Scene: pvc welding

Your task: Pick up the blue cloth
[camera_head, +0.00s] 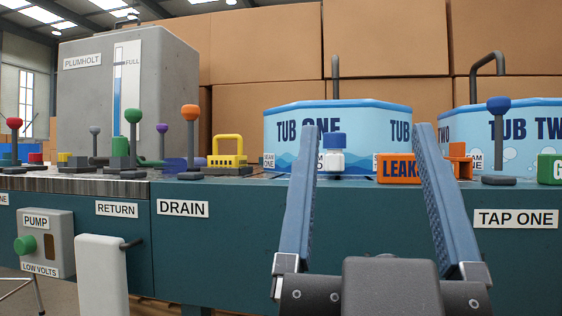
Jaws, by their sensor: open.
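My gripper (364,130) is open and empty, its two long blue fingers pointing up and forward over the front of the teal workbench (240,245). I cannot make out a blue cloth for certain. A small blue-violet thing (178,163) lies on the bench top left of the yellow padlock-shaped object, near a purple-knobbed lever; it is too small to tell whether it is cloth or a base. Between the fingers, beyond them, stand a white bottle with a blue cap (335,160) and an orange block marked LEAK (396,169).
Blue tubs marked TUB ONE (290,130) and TUB TWO (525,125) stand behind. Levers with coloured knobs, such as the orange one (190,113), rise along the bench. A grey PLUMHOLT tank (85,100) is at left. A white handle-like panel (102,275) juts out in front.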

